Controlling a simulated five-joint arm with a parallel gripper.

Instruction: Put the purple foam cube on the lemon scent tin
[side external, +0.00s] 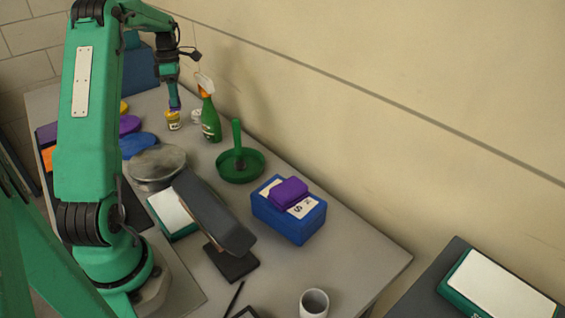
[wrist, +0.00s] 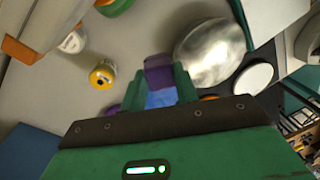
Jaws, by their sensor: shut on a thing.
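The purple foam cube (wrist: 158,72) is between my gripper's fingertips (wrist: 162,82) in the wrist view; a blue patch shows behind it, which I cannot identify for certain. In the side view my gripper (side external: 174,104) points down, with little of the cube visible at its tip. The lemon scent tin appears to be the small yellow tin (side external: 172,120), upright on the table. In the side view the gripper tip appears just over it. In the wrist view the yellow tin (wrist: 102,75) is left of the cube, apart from it. Their height gap is unclear.
A green spray bottle (side external: 210,122) and a white tin (side external: 196,116) stand right of the yellow tin. A silver round lid (side external: 158,163) and a blue disc (side external: 137,145) lie nearby. A green dish with a post (side external: 240,165) and a blue box (side external: 288,218) are farther right.

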